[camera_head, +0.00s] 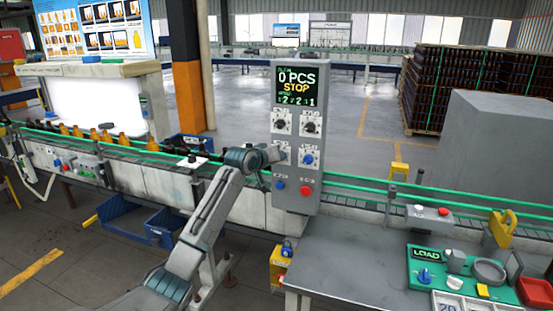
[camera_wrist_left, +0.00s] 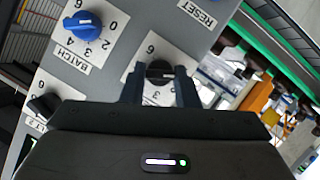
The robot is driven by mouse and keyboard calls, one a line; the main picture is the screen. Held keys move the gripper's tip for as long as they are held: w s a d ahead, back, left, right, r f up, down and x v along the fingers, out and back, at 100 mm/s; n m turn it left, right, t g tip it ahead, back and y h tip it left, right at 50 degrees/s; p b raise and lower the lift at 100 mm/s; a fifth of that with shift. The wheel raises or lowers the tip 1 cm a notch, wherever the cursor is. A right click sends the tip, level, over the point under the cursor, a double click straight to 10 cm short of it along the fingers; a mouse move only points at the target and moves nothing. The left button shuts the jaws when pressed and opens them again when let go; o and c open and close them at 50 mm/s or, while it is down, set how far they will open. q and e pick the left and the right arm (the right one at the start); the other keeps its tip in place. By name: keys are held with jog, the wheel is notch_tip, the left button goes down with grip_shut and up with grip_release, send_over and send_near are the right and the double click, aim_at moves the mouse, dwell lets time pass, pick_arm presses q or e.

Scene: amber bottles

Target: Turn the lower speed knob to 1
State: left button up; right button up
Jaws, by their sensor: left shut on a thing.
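My right gripper is not in view.
The blue BATCH knob (camera_wrist_left: 83,24) is beside the gripped knob. Upper black knobs (camera_head: 281,124) and (camera_head: 310,126) sit above. A blue button (camera_head: 280,184) and a red button (camera_head: 305,190) are below. Green conveyor rails (camera_head: 400,190) run past the panel; a grey table (camera_head: 350,255) stands in front.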

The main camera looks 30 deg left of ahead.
pick_arm(q)
jog(key=shift+f+n, duration=0.15)
jog(key=shift+n, duration=0.25)
dwell(0.4)
jog(key=o, duration=1)
jog(key=shift+c, duration=0.2)
jog(key=b+v, duration=0.4)
jog(key=v, duration=0.6)
jog(key=shift+s+a+b, duration=0.2)
jog(key=shift+s+b, duration=0.1)
jog(key=shift+s, duration=0.1)
